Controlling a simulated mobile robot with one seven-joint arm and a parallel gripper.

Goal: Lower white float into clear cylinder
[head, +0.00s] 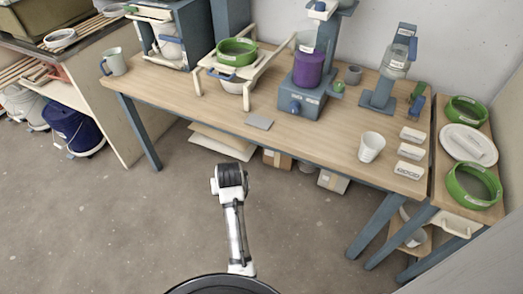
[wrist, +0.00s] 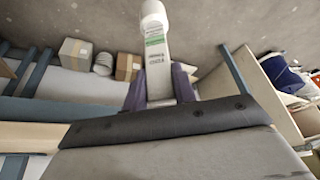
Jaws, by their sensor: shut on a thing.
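My gripper (wrist: 160,88) shows in the wrist view with its purple fingers shut on a white float (wrist: 157,52). The float is a pale piece with a rounded end and a green-and-white label; its lower part is hidden between the fingers. In the head view my arm stands in front of the bench, but the gripper and float cannot be made out. A clear labelled vessel (head: 396,64) on a blue stand at the back right looks like the clear cylinder. Another clear container (head: 306,42) shows above a purple vessel. The float is apart from both.
Green rings and a white plate (head: 468,144) lie right. Boxes (head: 333,181) sit underneath. Floor ahead is clear.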

